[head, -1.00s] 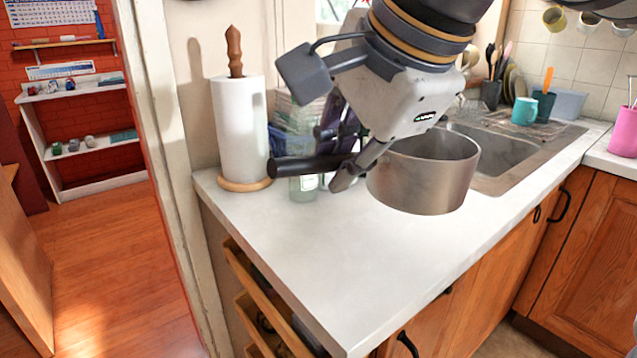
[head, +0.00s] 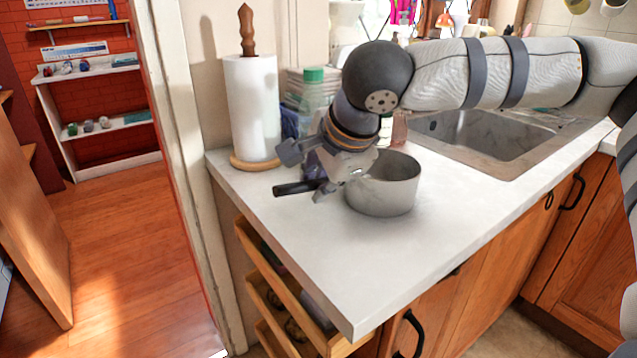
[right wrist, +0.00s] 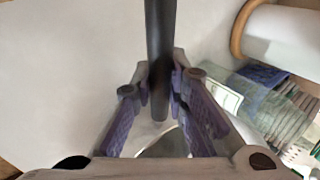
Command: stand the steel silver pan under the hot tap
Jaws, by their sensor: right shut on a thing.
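The steel pan (head: 388,198) is upright over the white counter in the head view, left of the sink. I cannot tell whether its base touches the counter. My right gripper (head: 316,178) is shut on its black handle (head: 290,188), which points left. In the right wrist view the handle (right wrist: 160,55) runs between the two purple-padded fingers. The sink basin (head: 485,135) is right of and behind the pan, partly behind my right arm. I cannot make out the hot tap. My left gripper is not in view.
A paper towel roll (head: 254,110) on a wooden stand is left of the pan. A green-capped bottle (head: 312,90) and other items stand close behind the gripper. The counter's front part (head: 330,260) is bare. Drawers (head: 275,300) stand open below its left end.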

